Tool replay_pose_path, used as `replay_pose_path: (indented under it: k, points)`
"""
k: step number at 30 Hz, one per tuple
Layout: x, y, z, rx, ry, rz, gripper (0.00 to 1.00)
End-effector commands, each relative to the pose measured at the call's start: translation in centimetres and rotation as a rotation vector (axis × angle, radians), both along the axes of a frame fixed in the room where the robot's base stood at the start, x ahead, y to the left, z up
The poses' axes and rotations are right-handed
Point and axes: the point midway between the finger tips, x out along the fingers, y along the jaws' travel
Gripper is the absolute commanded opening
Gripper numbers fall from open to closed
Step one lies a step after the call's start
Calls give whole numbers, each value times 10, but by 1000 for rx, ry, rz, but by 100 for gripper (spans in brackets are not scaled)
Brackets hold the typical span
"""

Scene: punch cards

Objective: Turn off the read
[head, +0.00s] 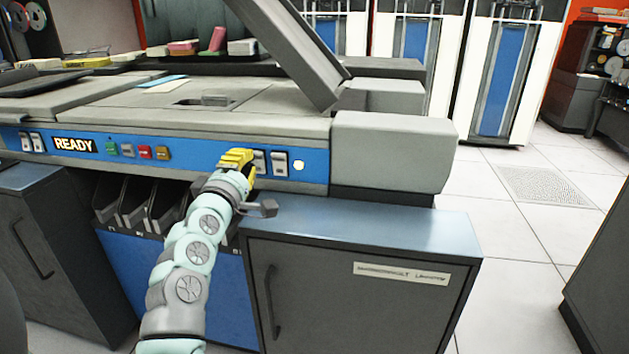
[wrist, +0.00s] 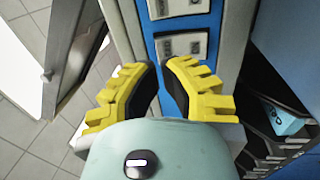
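The blue control panel (head: 206,160) runs along the front of the grey machine. Two white rocker switches, the left one (head: 259,162) and the right one (head: 280,163), sit right of my gripper (head: 236,160). They also show in the wrist view as a nearer switch (wrist: 182,47) and a farther one (wrist: 178,8), ahead of the fingertips. Their small labels are too blurred to read. My gripper's yellow fingers (wrist: 160,72) stand a narrow gap apart, with nothing held between them. They are close to the panel; contact cannot be told. The gripper hides part of the panel.
A round pale light (head: 299,165) is right of the switches. A grey cabinet (head: 360,224) juts out below. White floor lies at right.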

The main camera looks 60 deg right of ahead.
Motion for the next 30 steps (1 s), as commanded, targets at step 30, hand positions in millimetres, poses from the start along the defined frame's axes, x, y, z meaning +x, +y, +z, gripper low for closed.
replay_pose_path:
  k: [30]
  points:
    - [13,-27,13,108,48,3,0]
